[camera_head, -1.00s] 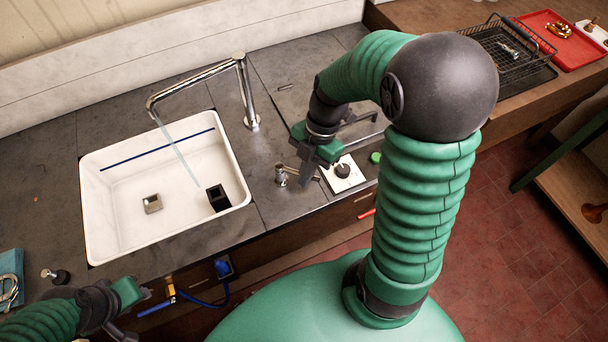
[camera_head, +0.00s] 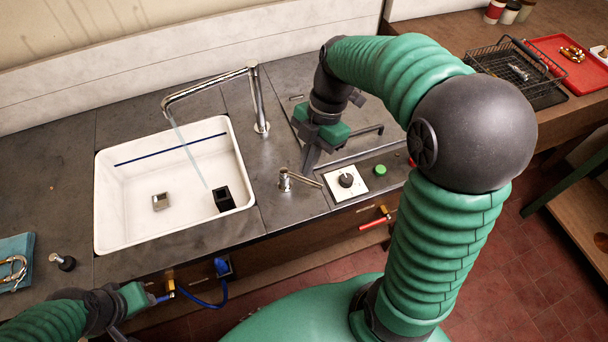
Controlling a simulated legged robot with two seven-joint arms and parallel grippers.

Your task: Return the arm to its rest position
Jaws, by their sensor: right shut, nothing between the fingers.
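My right arm is green with a dark round elbow and reaches over the counter from the lower right. Its gripper (camera_head: 310,165) points down over the counter, to the right of the faucet and above the small lever tap (camera_head: 285,181). It is shut and empty. My left gripper (camera_head: 146,297) is at the lower left, in front of the counter's front edge below the sink. Its fingers are too small and partly hidden to tell whether they are open or shut.
A white sink (camera_head: 110,205) holds a small metal block (camera_head: 160,202) and a black block (camera_head: 223,199); water runs from the faucet (camera_head: 251,85). A knob (camera_head: 346,181) and green button (camera_head: 380,170) sit on the counter. A wire basket (camera_head: 500,62) and red tray (camera_head: 583,78) stand far right.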

